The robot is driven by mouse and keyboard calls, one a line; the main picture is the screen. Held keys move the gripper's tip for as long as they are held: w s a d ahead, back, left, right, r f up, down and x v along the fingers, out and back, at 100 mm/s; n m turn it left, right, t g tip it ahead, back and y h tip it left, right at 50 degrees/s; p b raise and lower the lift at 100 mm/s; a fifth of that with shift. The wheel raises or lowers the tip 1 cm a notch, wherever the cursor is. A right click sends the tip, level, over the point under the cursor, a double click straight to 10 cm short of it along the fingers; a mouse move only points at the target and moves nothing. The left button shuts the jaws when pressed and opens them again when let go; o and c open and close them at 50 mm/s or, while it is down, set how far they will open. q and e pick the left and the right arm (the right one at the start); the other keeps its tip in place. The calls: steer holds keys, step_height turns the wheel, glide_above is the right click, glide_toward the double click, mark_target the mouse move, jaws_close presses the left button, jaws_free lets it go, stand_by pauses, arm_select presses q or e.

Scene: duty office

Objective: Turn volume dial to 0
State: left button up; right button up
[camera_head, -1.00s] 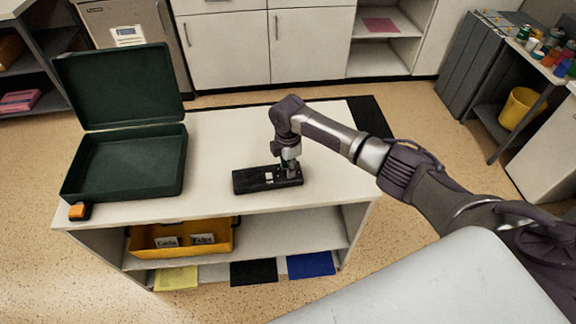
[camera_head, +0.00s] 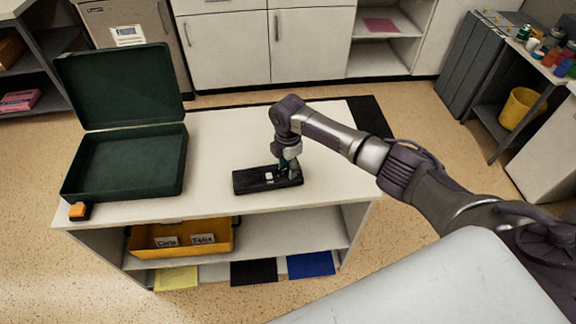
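A flat black device (camera_head: 252,182) with a small white patch lies on the white tabletop, near its front edge. My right gripper (camera_head: 289,170) points down over the right end of the device, at or very near its surface. The fingers are small and dark against the black device, so I cannot tell whether they are open or shut. The volume dial cannot be made out; the gripper covers the right end of the device. My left gripper is not in view.
An open dark green case (camera_head: 128,165) stands on the table's left side. A small orange and black item (camera_head: 79,211) lies at the front left corner. A yellow bin (camera_head: 182,252) sits on the shelf below. The tabletop behind the device is clear.

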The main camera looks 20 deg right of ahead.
mark_target(288, 168)
steer(key=shift+r, duration=0.1)
step_height(288, 168, up, 12)
stand_by(0.5)
stand_by(0.4)
